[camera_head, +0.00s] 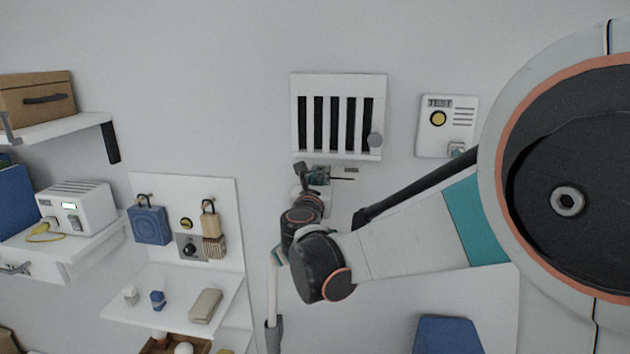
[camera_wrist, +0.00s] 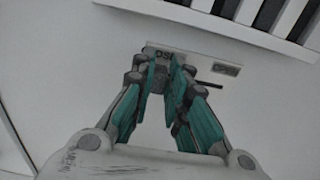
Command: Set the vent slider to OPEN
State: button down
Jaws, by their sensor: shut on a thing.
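The vent slider's white label plate (camera_head: 352,170) is on the wall just below the vent (camera_head: 340,78). In the wrist view the plate (camera_wrist: 240,73) has a dark slot running to the right under a small label at its right end. Part of a word, seemingly "CLOSED", shows at its left end. My gripper (camera_head: 319,174) is at the left end of the plate. In the wrist view its teal fingers (camera_wrist: 167,78) are shut on the small grey slider knob, which they mostly hide. The knob is at the "CLOSED" side.
A white wall box (camera_head: 447,125) with a yellow button is to the right. A pegboard panel with padlocks (camera_head: 150,225) and a small shelf (camera_head: 170,300) stand to the left.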

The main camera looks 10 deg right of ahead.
aim_at(353, 176)
jog(key=s+d, duration=0.1)
jog(key=d, duration=0.1)
jog(key=s+d, duration=0.1)
jog(key=d, duration=0.2)
jog(key=s+d+b, duration=0.1)
jog(key=d, duration=0.1)
jog(key=shift+s+d, duration=0.15)
jog(key=shift+d, duration=0.2)
jog(key=c, duration=1.8)
grip_release()
jog(key=shift+c, duration=0.2)
jog(key=shift+o, duration=1.4)
jog(key=shift+d, duration=0.1)
jog(key=shift+s+a, duration=0.2)
jog(key=shift+s, duration=0.1)
jog(key=v, duration=1.1)
jog(key=shift+s, duration=0.25)
